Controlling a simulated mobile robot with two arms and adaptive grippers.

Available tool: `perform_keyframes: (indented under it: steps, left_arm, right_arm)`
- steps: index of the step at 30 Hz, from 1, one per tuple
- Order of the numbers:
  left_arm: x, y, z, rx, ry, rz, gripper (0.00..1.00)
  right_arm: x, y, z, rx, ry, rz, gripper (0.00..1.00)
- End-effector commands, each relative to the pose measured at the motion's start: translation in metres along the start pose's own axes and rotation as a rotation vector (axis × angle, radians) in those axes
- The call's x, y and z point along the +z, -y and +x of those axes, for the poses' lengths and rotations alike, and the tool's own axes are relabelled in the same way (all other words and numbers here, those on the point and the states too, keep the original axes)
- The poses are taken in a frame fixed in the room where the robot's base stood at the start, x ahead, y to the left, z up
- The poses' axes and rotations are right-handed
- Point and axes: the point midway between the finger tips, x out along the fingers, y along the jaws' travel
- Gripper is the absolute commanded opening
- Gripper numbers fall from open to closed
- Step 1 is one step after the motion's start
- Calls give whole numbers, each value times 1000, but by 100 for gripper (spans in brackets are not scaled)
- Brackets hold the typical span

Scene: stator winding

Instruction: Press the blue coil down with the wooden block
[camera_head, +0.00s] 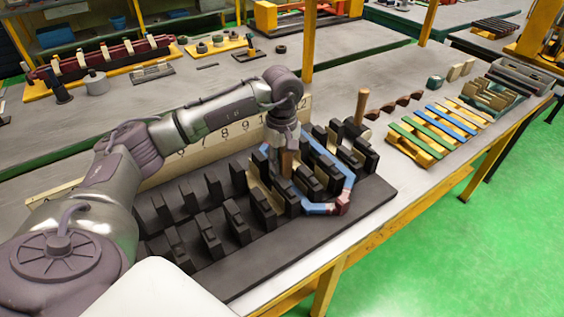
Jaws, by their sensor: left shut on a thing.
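The blue coil (350,180) is a loop with a reddish section at its near right corner. It lies around several black teeth at the right end of the black stator base (350,213). My left gripper (286,150) points down over the left part of the coil and is shut on the wooden block (287,163). The block is upright, with its lower end between the black teeth. Whether it touches the coil is hidden by the gripper and teeth. My right gripper is not in view.
A numbered wooden strip (215,138) runs behind the base. A wooden post (361,106) stands behind the coil. A yellow rack with green and blue bars (440,128) sits to the right. The grey table's front edge is close to the base.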

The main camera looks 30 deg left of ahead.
Motion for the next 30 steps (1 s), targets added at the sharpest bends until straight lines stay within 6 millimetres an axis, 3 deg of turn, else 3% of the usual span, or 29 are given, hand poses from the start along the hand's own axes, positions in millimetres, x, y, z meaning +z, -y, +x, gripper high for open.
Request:
perform_keyframes:
  steps: [3,30]
  left_arm:
    - [0,0,-17,1,-1,0,0]
    - [0,0,-105,2,0,0,0]
  right_arm:
    - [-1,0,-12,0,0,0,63]
    - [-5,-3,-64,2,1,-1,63]
